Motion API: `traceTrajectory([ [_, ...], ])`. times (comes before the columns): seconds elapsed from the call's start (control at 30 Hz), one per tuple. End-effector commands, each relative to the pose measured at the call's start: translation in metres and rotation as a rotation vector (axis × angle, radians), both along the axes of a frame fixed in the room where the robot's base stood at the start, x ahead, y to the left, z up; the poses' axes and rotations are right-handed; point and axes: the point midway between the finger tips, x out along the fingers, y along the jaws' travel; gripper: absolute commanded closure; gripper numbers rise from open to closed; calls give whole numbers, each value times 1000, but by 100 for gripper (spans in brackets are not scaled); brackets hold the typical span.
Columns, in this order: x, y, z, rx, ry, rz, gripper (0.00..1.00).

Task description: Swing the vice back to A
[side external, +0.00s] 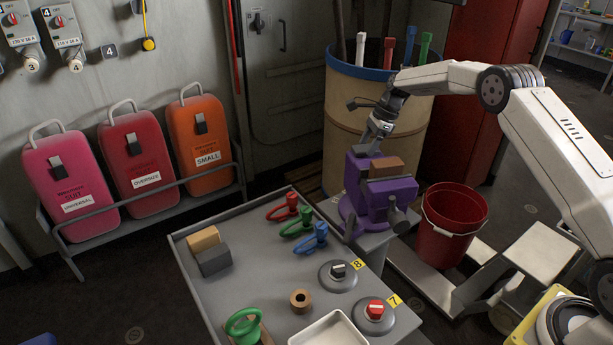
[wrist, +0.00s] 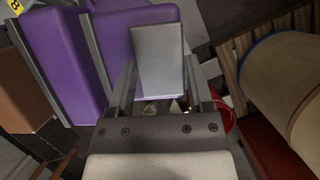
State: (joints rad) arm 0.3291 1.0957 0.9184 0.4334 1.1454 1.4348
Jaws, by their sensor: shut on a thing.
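The purple vice (side external: 393,198) stands on a grey support at the right edge of the workbench, with a brown block (side external: 386,168) between its jaws. A grey screw handle sticks out at its front. My gripper (side external: 370,143) reaches down onto the rear left part of the vice and is shut on it. In the wrist view, the purple vice (wrist: 62,55) fills the upper left, with the brown block (wrist: 22,92) at the left edge. My gripper (wrist: 160,80) is in the middle; a pale grey plate hides much of the grip. I see no mark A.
The workbench (side external: 255,290) holds red, green and blue clamps (side external: 304,228), a wooden ring (side external: 300,300), two round knobs by labels 8 and 7, and blocks. A tan drum (side external: 350,120) stands behind the vice; a red bucket (side external: 450,222) stands right of it.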

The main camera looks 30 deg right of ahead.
Motion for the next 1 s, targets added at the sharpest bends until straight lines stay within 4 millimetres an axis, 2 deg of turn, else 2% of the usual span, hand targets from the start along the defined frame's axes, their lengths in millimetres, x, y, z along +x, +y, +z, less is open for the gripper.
traceTrajectory([
  [0.6, 8, 22, 0, -2, -2, 294, 100],
  [1.0, 9, 28, 0, -1, -1, 377, 100],
])
